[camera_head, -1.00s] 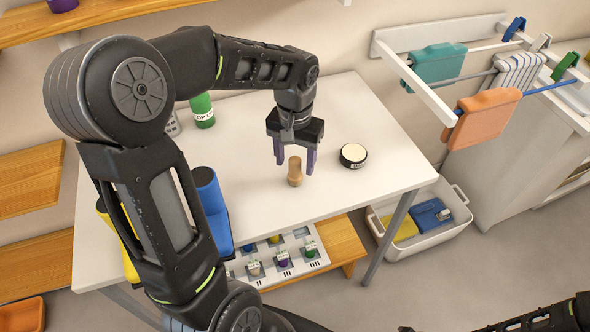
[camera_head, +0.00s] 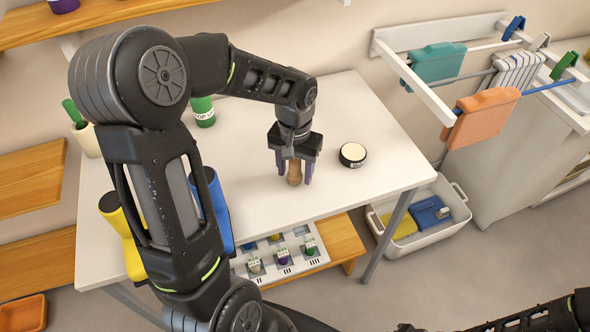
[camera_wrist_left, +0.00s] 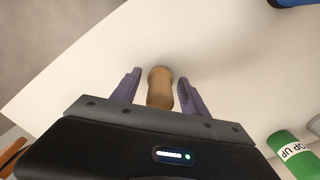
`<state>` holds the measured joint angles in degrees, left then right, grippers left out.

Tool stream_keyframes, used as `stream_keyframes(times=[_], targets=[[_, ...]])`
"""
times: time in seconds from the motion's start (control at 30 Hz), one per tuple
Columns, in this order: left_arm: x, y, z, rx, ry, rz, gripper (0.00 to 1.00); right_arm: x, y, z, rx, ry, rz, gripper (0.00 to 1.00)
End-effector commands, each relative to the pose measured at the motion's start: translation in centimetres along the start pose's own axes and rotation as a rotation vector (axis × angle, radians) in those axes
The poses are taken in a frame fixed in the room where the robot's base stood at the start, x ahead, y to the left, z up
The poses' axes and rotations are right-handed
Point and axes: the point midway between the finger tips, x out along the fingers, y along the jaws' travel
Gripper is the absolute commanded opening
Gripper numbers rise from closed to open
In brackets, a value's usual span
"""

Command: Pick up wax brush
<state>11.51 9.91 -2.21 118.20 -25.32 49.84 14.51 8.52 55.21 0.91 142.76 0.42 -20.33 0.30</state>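The wax brush appears to be the small upright wooden-handled thing (camera_head: 294,173) on the white table (camera_head: 340,110); its bristles are not visible. My left gripper (camera_head: 296,178) is over it, pointing down, with one purple finger on each side of it. In the left wrist view the brown wooden handle (camera_wrist_left: 160,88) stands between the two fingers (camera_wrist_left: 158,90), with a gap visible on both sides. The gripper is open. My right gripper is not clearly visible; only part of a dark arm shows at the lower right.
A round tin with a pale lid (camera_head: 353,154) stands just right of the gripper. A green bottle (camera_head: 203,111) is at the back left. A white bin (camera_head: 420,222) is beside the table.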

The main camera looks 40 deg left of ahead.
Motion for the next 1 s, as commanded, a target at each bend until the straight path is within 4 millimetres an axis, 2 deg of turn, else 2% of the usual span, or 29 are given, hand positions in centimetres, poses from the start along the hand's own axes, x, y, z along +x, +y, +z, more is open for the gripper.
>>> stream_keyframes(times=[0.07,0.6,1.0], targets=[[-0.01,0.0,0.0,0.0,0.0,0.0,0.45,0.0,0.0,-0.01,0.0,0.0,0.0,0.36],[-0.01,0.0,0.0,0.0,0.0,0.0,0.01,-0.01,0.0,-0.01,0.0,0.0,0.0,0.36],[-0.2,0.0,-0.04,0.0,0.001,0.0,0.0,0.03,0.01,-0.01,0.0,0.0,0.0,0.36]])
